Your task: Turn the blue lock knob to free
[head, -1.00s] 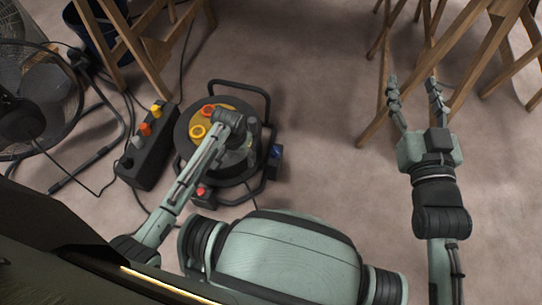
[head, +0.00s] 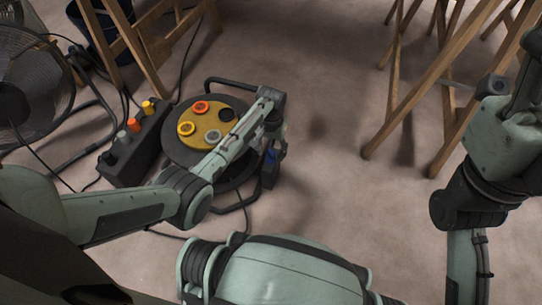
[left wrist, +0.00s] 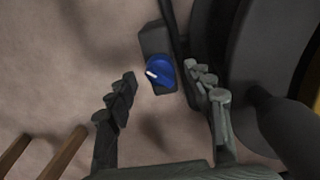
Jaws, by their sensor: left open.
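The blue lock knob (left wrist: 160,73) sits on a dark block (left wrist: 152,42) at the side of the cable reel. In the head view the knob (head: 271,157) shows small at the reel's right side. My left gripper (left wrist: 160,90) is open and empty, its fingers on either side of the knob in the picture; I cannot tell if they touch it. In the head view the left gripper is mostly hidden behind its own arm. My right gripper (head: 510,90) is at the right edge, its fingers partly cut off.
The cable reel (head: 192,143) has a yellow face with several round sockets. A dark box (head: 135,148) with coloured plugs stands left of it, beside a fan (head: 25,95). Wooden trestles (head: 440,90) stand at the upper right. Bare floor lies between reel and trestles.

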